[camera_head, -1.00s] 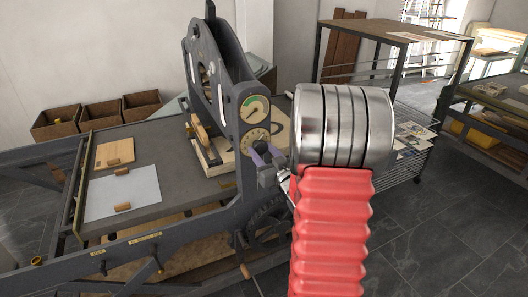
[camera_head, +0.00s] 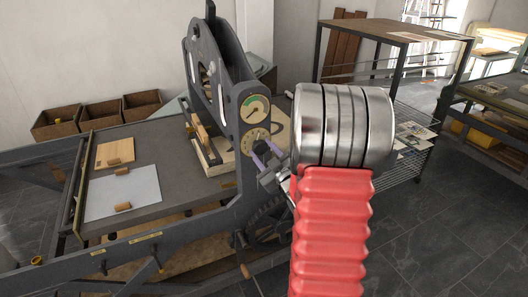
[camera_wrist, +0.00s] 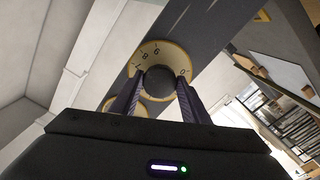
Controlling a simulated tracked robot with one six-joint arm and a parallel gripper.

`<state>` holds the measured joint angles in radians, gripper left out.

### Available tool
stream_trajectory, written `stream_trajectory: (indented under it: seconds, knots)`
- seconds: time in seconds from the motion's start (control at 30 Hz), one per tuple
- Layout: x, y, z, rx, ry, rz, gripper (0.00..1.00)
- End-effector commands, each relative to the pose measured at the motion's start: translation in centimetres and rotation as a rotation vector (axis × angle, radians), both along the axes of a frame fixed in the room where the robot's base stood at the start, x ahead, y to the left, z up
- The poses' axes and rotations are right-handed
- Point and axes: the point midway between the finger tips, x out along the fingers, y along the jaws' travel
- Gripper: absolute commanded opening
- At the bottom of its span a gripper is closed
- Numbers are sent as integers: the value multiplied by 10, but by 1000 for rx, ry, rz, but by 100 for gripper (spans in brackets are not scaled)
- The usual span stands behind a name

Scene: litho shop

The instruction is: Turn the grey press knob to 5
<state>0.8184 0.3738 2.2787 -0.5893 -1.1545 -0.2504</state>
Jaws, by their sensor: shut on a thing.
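The grey press knob (camera_wrist: 160,78) is a dark round cap at the centre of a cream numbered dial (camera_wrist: 174,54) in the wrist view. Some numerals show around the dial's rim, tilted; the knob's pointer mark cannot be made out, so its setting cannot be read. In the head view the dial (camera_head: 256,134) is the lower of two on the dark press upright. My gripper (camera_wrist: 159,84) is shut on the knob, one purple-grey finger at each side. In the head view my gripper (camera_head: 264,150) reaches the dial from the right and covers the knob.
A gauge with a green band (camera_head: 255,108) sits just above the dial. The flat press bed (camera_head: 190,160) with wooden blocks lies left. A spoked wheel (camera_head: 268,225) is below my gripper. A shelf rack (camera_head: 395,35) stands behind on the right.

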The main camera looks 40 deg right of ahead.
Motion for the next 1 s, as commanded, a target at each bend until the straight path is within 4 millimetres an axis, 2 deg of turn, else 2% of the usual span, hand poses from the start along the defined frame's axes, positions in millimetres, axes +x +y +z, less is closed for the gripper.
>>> stream_trajectory:
  seconds: [0.37, 0.4, 0.6, 0.67, 1.0]
  knots:
    - [0, 0, 0, -9, 3, 1, 19]
    - [0, 0, 0, -9, 3, 1, 43]
    - [0, 0, 0, -8, 3, 1, 57]
    - [-1, 0, 0, -8, 3, 0, 60]
    - [-2, 1, 0, -9, 3, 0, 60]
